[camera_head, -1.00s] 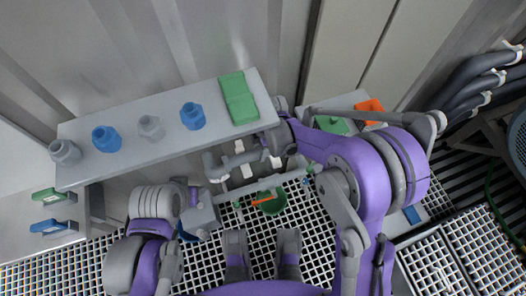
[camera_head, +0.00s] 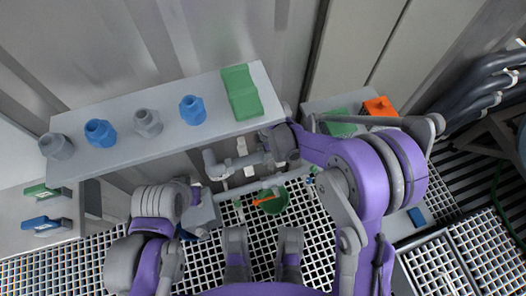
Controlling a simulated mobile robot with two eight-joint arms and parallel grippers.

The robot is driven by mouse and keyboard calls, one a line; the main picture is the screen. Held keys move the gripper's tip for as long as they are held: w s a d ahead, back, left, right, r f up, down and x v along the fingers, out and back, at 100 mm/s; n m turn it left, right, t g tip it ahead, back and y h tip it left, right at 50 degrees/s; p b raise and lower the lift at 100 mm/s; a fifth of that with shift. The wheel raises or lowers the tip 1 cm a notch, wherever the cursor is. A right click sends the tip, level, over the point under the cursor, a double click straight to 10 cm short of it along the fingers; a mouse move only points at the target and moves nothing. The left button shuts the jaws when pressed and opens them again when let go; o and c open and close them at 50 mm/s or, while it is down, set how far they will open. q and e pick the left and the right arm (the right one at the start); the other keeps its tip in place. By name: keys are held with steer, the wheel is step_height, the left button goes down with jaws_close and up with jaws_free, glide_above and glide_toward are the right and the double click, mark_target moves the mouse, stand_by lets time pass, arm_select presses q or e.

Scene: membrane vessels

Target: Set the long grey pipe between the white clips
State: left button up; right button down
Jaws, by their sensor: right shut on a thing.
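The long grey pipe (camera_head: 247,189) is a straight, pale length lying slightly tilted across the middle, its right end a little higher in the picture. White clips show just above it in the picture, one (camera_head: 249,171) nearer and one (camera_head: 241,147) farther. The pipe looks apart from them, but depth is hard to judge. My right gripper (camera_head: 277,188) is shut on the pipe towards its right part, its fingers mostly hidden below my wrist. My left gripper (camera_head: 203,212) is low at the left, beside the pipe's left end; its fingers are not clear.
A fixed grey elbow pipe (camera_head: 236,163) runs behind the clips. A grey shelf (camera_head: 170,139) above holds blue and grey fittings and a green block (camera_head: 241,92). A green bowl (camera_head: 272,203) is below the pipe. An orange block (camera_head: 380,107) stands at the right.

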steer(key=shift+f+b, duration=0.2)
steer(key=shift+b, duration=0.1)
stand_by(0.4)
steer(key=shift+c, duration=1.3)
jaws_free()
steer(key=shift+r, duration=0.1)
